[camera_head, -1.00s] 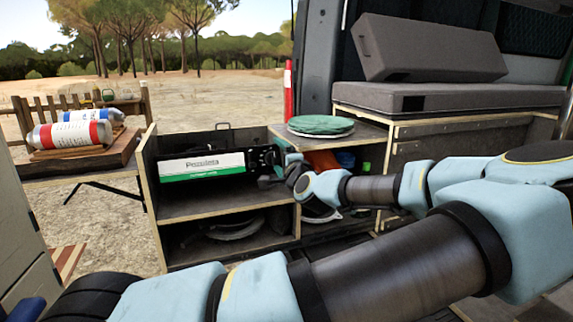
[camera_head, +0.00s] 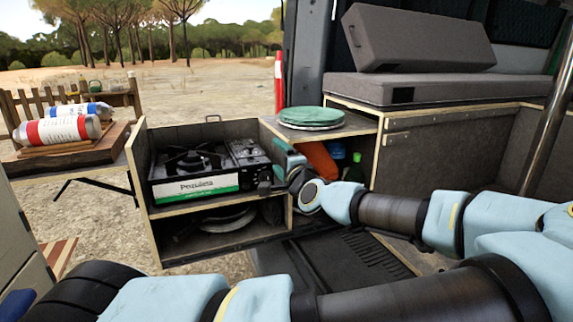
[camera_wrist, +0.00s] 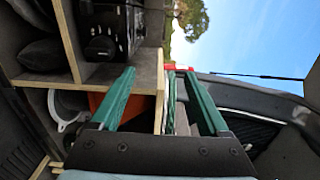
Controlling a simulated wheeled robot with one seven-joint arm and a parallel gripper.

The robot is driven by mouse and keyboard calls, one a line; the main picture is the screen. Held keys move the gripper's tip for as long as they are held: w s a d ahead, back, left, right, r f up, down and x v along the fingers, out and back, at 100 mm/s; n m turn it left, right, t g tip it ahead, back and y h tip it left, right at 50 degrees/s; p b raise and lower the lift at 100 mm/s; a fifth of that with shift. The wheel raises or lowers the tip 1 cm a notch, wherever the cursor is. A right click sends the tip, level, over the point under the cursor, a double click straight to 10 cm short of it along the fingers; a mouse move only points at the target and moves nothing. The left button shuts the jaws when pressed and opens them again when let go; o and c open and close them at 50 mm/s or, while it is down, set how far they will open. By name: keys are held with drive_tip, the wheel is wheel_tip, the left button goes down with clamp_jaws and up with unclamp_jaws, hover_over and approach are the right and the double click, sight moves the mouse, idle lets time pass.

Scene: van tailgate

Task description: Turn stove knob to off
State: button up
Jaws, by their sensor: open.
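The camping stove (camera_head: 195,185) sits on the upper shelf of the wooden cabinet, its black burner and white-green front label visible in the head view. My gripper (camera_head: 279,172) is at the stove's right front corner, partly covering that end. In the wrist view the dark stove (camera_wrist: 108,28) is at the upper left, with a round knob (camera_wrist: 100,47) on its face. My gripper (camera_wrist: 158,72) is open there, its two green fingers wide apart with nothing held between them. The knob lies left of the left finger, apart from it. The knob's setting cannot be read.
A green round lid (camera_head: 311,117) lies on the cabinet top at right. A wooden divider (camera_wrist: 148,72) stands near the left finger. An orange item (camera_head: 320,160) and bottles fill the right compartment. Gas cylinders (camera_head: 58,130) lie on the left table.

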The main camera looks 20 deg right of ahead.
drive_tip(key=shift+s+d, duration=0.2)
drive_tip(key=shift+s, duration=1.1)
drive_tip(key=shift+s+d, duration=0.15)
drive_tip(key=shift+s, duration=1.1)
drive_tip(key=shift+p, duration=0.45)
drive_tip(key=w+a+f+n+g+y+p, duration=0.15)
drive_tip(key=a+f+n+g+y, duration=0.35)
drive_tip(key=a+f, duration=0.7)
drive_tip(key=s+a+f+n+g+h, duration=0.2)
drive_tip(key=s+a+f+n+g, duration=0.2)
drive_tip(key=s+a+f+g, duration=0.3)
drive_tip(key=s+a+r+n+g+h+p, duration=0.1)
drive_tip(key=s+a+r+n+g+h, duration=0.1)
drive_tip(key=r, duration=0.7)
drive_tip(key=s+a+r+n+g+h+p, duration=0.2)
drive_tip(key=r+n+h, duration=0.1)
drive_tip(key=r, duration=0.6)
drive_tip(key=shift+a+n, duration=0.15)
drive_tip(key=shift+n, duration=0.65)
